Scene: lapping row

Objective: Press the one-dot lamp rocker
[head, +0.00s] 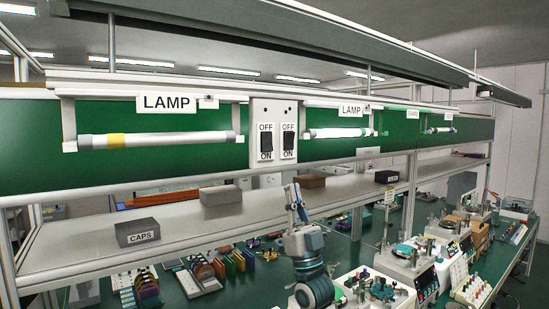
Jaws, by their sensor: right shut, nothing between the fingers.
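A pale switch plate (275,111) is fixed to the green back panel, between two LAMP signs. It carries two dark rockers side by side, a left rocker (266,142) and a right rocker (288,141), each labelled OFF above and ON below. Small marks show on the plate's upper part, but I cannot tell which rocker has one dot. My right gripper (292,188) points upward below the right rocker, in front of the shelf. Its fingers are shut and empty, and it appears clear of the plate. My left gripper is out of view.
A tube lamp with a yellow band (117,140) is left of the plate, another tube lamp (340,133) right. The shelf (180,224) holds a CAPS box (137,232), a grey box (220,195) and a brown box (309,181). Racks and machines crowd the bench below.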

